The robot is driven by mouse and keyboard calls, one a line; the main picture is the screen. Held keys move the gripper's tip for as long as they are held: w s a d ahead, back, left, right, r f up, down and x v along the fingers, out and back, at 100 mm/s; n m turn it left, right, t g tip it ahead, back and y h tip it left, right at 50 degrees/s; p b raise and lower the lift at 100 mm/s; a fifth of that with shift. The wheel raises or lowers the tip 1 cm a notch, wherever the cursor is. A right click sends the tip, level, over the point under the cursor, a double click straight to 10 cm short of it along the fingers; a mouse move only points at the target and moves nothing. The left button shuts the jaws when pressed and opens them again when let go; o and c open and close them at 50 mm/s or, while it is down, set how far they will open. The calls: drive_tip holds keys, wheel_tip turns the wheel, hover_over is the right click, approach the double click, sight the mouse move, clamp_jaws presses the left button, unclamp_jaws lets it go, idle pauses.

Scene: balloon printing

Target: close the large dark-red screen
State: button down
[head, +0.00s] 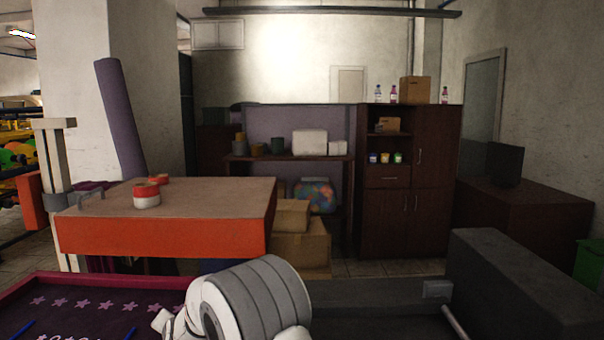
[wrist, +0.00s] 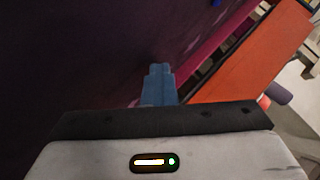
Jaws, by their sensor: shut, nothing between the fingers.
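The large dark-red screen (head: 100,277) is at the bottom left of the head view, with a dark-red rim and a dark purple face with rows of pale stars. Its lower part is cut off by the picture edge. In the wrist view a dark purple panel, which looks like this screen (wrist: 75,60), fills the left side, with a magenta edge to the right. My gripper (wrist: 159,70) has blue fingers shut together with nothing between them, in front of that panel. I cannot tell whether they touch it. In the head view my white arm covers the screen's right end.
An orange-sided table (head: 160,235) stands just behind the screen, with red-and-white rolls (head: 147,197) on it. Its orange side (wrist: 250,65) also shows in the wrist view. Cardboard boxes (head: 300,245) sit right of it. A dark grey block (head: 510,275) stands at right.

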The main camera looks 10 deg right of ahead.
drive_tip(key=shift+s+f, duration=0.2)
drive_tip(key=shift+f, duration=0.4)
drive_tip(key=shift+s+f, duration=0.2)
drive_tip(key=shift+f, duration=0.35)
drive_tip(key=r+p, duration=0.1)
drive_tip(key=r, duration=0.2)
drive_tip(key=r+p, duration=0.2)
drive_tip(key=r, duration=0.1)
drive_tip(key=shift+w+r, duration=0.2)
drive_tip(key=shift+r, duration=0.2)
drive_tip(key=s+a+r+p, duration=0.1)
drive_tip(key=s+r+p, duration=0.2)
drive_tip(key=s+r, duration=0.35)
drive_tip(key=s+d+r+n+g, duration=0.1)
drive_tip(key=s+d+r+n, duration=0.2)
drive_tip(key=d, duration=0.4)
drive_tip(key=s+d+r+n+g+h+p, duration=0.2)
drive_tip(key=s+d+g, duration=0.5)
drive_tip(key=s+d, duration=2)
drive_tip(key=shift+s+n+h+p, duration=0.35)
drive_tip(key=shift+s+n+h, duration=0.15)
drive_tip(key=shift+s+h, duration=0.65)
